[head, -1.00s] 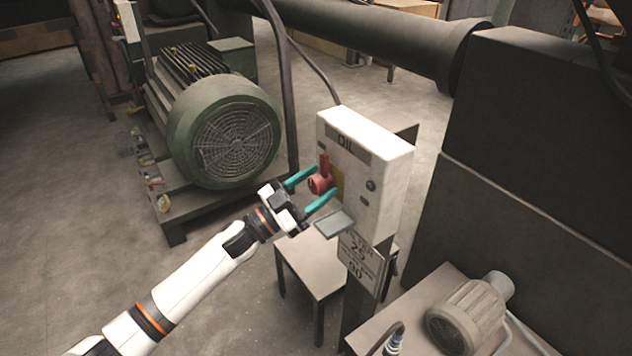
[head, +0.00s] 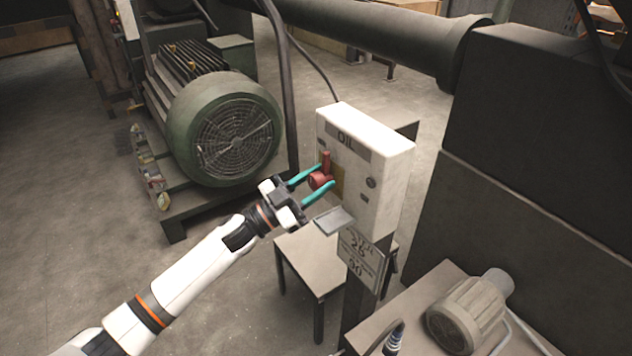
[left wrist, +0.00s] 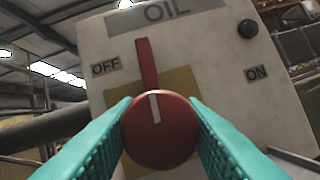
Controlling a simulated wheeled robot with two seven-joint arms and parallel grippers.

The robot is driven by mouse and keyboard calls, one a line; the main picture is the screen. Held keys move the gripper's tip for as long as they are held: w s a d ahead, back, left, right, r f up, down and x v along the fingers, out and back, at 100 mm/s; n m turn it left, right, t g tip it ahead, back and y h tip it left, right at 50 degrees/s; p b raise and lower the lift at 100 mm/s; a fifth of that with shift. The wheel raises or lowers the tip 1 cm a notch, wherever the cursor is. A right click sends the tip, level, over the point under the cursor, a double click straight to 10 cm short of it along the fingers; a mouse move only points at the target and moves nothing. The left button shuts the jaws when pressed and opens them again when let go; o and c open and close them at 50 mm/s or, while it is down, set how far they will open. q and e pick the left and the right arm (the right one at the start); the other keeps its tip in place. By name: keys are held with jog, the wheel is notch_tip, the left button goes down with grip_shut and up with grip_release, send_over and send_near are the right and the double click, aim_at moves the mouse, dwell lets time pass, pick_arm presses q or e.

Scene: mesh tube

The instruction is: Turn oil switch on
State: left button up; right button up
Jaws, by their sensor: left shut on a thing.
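The white oil box (head: 378,165) carries an OIL label and a red rotary switch (head: 320,178) on its front. In the left wrist view the red switch (left wrist: 158,125) has its handle pointing up and slightly left, nearer the OFF label (left wrist: 106,66) than the ON label (left wrist: 256,73). My left gripper (head: 320,178) has its teal fingers on both sides of the round red knob, shut on it; the fingers also show in the left wrist view (left wrist: 160,125). My right gripper is in neither view.
A sign plate (head: 361,260) hangs under the box. A green motor (head: 222,130) stands at left, a small table (head: 312,262) below the box, and a pale motor (head: 466,312) at lower right.

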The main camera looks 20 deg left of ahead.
pick_arm(q)
jog(key=m+g+h, duration=0.1)
jog(key=m+g, duration=0.1)
jog(key=m, duration=0.3)
jog(key=shift+m, duration=0.4)
jog(key=m+g, duration=0.1)
jog(key=m, duration=0.1)
jog(key=m+g, duration=0.2)
jog(key=m, duration=0.1)
jog(key=shift+m, duration=0.3)
jog(key=m+g, duration=0.1)
jog(key=m, duration=0.2)
jog(key=shift+r+m+p, duration=0.1)
jog(key=shift+m+p, duration=0.2)
jog(key=shift+m, duration=0.1)
jog(key=m+g+y+p, duration=0.1)
jog(key=m, duration=0.3)
jog(key=shift+y+p, duration=0.3)
jog(key=shift+y, duration=0.1)
jog(key=shift+m, duration=0.3)
jog(key=o, duration=1)
